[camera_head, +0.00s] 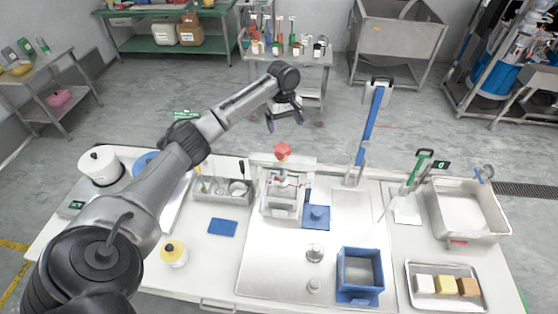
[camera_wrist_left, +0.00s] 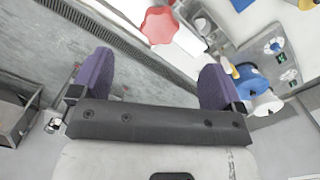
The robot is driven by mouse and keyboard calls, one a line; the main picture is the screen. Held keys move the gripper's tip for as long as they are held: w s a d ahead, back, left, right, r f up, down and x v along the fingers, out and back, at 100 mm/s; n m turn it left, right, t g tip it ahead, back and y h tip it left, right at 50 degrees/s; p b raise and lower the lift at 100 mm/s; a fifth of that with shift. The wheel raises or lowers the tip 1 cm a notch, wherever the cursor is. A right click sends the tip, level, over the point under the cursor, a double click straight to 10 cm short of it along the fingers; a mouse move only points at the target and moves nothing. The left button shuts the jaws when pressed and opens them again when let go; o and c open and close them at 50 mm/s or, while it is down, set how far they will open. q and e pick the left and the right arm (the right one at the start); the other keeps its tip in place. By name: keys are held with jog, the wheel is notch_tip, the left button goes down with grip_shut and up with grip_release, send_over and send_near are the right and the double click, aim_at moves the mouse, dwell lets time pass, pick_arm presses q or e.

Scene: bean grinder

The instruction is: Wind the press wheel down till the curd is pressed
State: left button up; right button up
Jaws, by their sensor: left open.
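The press (camera_head: 268,196) is a small metal frame standing at the back middle of the worktable. Its red lobed wheel (camera_head: 283,152) sits on top, and the wheel also shows at the top of the left wrist view (camera_wrist_left: 158,25). My left gripper (camera_head: 284,118) is open and empty, raised above and behind the wheel in the head view and apart from it. In the left wrist view its two purple-padded fingers (camera_wrist_left: 156,75) are spread wide, with the wheel beyond them. The curd cannot be made out inside the press. My right gripper is not in view.
A blue square lidded piece (camera_head: 316,217) stands right of the press, and a tall blue lever (camera_head: 370,125) rises behind it. A utensil tray (camera_head: 236,200) is on the left. A blue open box (camera_head: 360,296) and a tray of blocks (camera_head: 413,294) stand in front.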

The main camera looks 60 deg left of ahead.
aim_at(282, 148)
pick_arm(q)
jog(key=shift+y, duration=0.4)
jog(key=f, duration=0.4)
jog(key=a+f+p, duration=0.1)
jog(key=f, duration=0.7)
jog(key=shift+a+p, duration=0.25)
jog(key=shift+p, duration=0.1)
jog(key=shift+f, duration=0.8)
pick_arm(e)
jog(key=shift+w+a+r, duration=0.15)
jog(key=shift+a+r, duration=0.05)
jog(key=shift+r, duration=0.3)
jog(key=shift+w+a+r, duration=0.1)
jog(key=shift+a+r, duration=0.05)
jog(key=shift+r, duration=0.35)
pick_arm(q)
jog(key=c, duration=0.9)
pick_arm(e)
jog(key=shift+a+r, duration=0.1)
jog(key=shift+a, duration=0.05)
